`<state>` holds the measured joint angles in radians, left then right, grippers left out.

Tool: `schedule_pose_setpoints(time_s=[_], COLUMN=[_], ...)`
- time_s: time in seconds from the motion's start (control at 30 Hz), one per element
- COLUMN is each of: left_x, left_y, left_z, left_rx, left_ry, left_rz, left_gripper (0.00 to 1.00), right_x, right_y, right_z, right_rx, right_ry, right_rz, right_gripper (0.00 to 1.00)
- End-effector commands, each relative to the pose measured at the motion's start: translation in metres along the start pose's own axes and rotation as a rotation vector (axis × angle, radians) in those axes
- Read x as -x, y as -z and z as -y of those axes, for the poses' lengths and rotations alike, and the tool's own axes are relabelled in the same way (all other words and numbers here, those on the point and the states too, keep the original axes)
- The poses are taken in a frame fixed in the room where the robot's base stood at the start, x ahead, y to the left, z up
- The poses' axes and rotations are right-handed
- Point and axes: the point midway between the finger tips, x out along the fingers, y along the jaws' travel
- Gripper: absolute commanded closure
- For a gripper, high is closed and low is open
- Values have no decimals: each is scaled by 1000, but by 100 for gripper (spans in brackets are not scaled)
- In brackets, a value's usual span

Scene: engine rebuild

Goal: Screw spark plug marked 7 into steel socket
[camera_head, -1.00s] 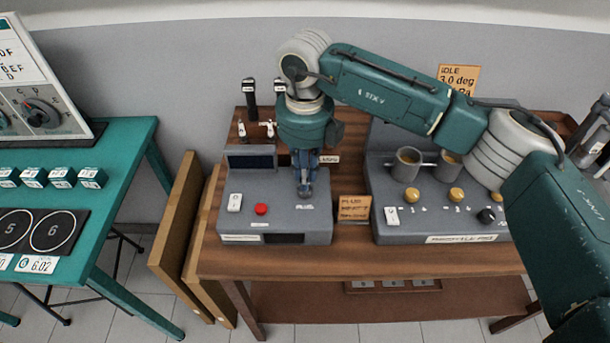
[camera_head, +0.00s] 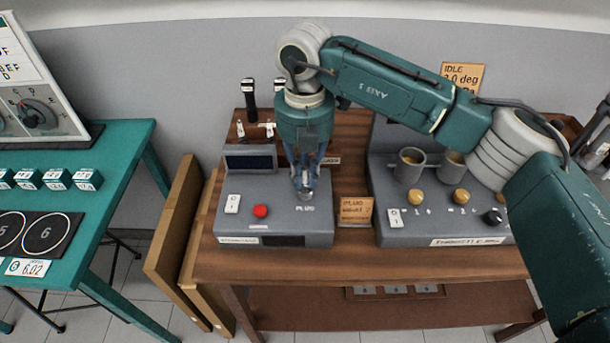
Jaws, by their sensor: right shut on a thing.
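My right gripper (camera_head: 304,189) points straight down at the right part of a grey tester box (camera_head: 232,190) on the wooden bench. It is shut on the spark plug, which is mostly hidden between the blue fingers; its number cannot be read. The steel socket (camera_head: 305,196) shows as a small metal round at the fingertips, beside the label "PLUG". How deep the plug sits in it cannot be told. My left gripper is out of view.
The box has a red button (camera_head: 260,211) and white switch (camera_head: 232,204). Behind it a wooden rack (camera_head: 250,142) holds black-handled tools and small white pieces. To the right are an orange sign (camera_head: 356,210) and a grey console (camera_head: 400,228) with mugs. A teal table (camera_head: 75,258) stands left.

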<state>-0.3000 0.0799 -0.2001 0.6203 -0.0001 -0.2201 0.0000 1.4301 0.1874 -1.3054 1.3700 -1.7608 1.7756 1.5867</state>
Motion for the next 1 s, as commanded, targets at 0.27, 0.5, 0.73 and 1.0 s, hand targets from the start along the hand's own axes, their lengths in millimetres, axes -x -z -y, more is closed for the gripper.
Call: schedule_pose_setpoints(time_s=[0.27, 0.5, 0.73, 1.0], left_x=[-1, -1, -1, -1], left_y=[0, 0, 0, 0], left_z=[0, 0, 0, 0], left_rx=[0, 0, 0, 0], left_ry=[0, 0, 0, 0], left_rz=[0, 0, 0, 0], left_gripper=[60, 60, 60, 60], right_x=[2, 1, 1, 0], right_y=[0, 0, 0, 0], right_z=[-1, 0, 0, 0], right_rx=[-39, -37, -37, -36], right_ry=[-3, -2, -1, 0], right_rz=[1, 0, 0, 0], right_gripper=[100, 63, 63, 63])
